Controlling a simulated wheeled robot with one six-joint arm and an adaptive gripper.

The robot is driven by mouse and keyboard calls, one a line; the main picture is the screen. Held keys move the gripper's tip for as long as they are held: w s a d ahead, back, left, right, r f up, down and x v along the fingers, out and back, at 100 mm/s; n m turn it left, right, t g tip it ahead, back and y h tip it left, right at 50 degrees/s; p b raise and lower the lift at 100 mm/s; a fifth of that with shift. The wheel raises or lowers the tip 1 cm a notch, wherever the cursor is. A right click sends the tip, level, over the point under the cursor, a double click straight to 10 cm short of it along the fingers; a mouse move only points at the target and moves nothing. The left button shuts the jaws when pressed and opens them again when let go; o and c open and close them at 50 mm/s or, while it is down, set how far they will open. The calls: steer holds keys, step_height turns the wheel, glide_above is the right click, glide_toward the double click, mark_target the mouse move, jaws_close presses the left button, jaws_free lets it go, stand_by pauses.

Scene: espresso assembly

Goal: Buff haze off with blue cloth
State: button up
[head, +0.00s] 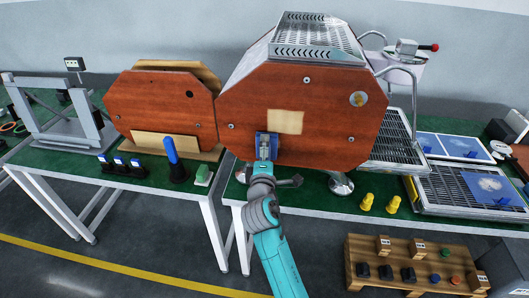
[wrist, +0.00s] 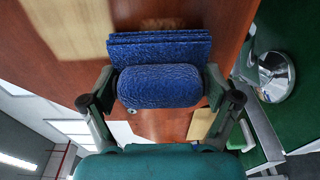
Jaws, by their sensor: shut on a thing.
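My gripper (head: 265,148) is shut on a folded blue cloth (wrist: 160,45) with a rounded, textured pad (wrist: 158,88) between the fingers. The cloth is at the lower left of a pale hazy patch (head: 291,122) on the reddish wood side panel (head: 335,110) of the espresso machine. The patch also shows in the wrist view (wrist: 75,28), at the upper left, beside the cloth. The cloth looks close to the panel; I cannot tell if it touches. The cloth's face towards the panel is hidden.
Another wood panel (head: 160,100) stands on the left bench, with a blue-handled tool (head: 171,157) and small bottles (head: 119,162) before it. Yellow parts (head: 393,204) and trays (head: 470,188) lie right. A wooden crate (head: 415,270) is on the floor.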

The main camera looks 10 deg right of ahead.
mark_target(275, 149)
steer(key=shift+w+d, duration=0.15)
steer(key=shift+w, duration=0.2)
steer(key=shift+d, duration=0.1)
steer(key=shift+s+d, duration=0.25)
steer(key=shift+d, duration=0.4)
steer(key=shift+s+d, duration=0.2)
steer(key=shift+d, duration=0.45)
steer(key=shift+w+a, duration=0.2)
steer(key=shift+a, duration=0.5)
steer(key=shift+w+a, duration=0.2)
steer(key=shift+a, duration=0.45)
steer(key=shift+d, duration=0.1)
steer(key=shift+s+d, duration=0.25)
steer(key=shift+d, duration=0.4)
steer(key=shift+s+d, duration=0.2)
steer(key=shift+d, duration=0.4)
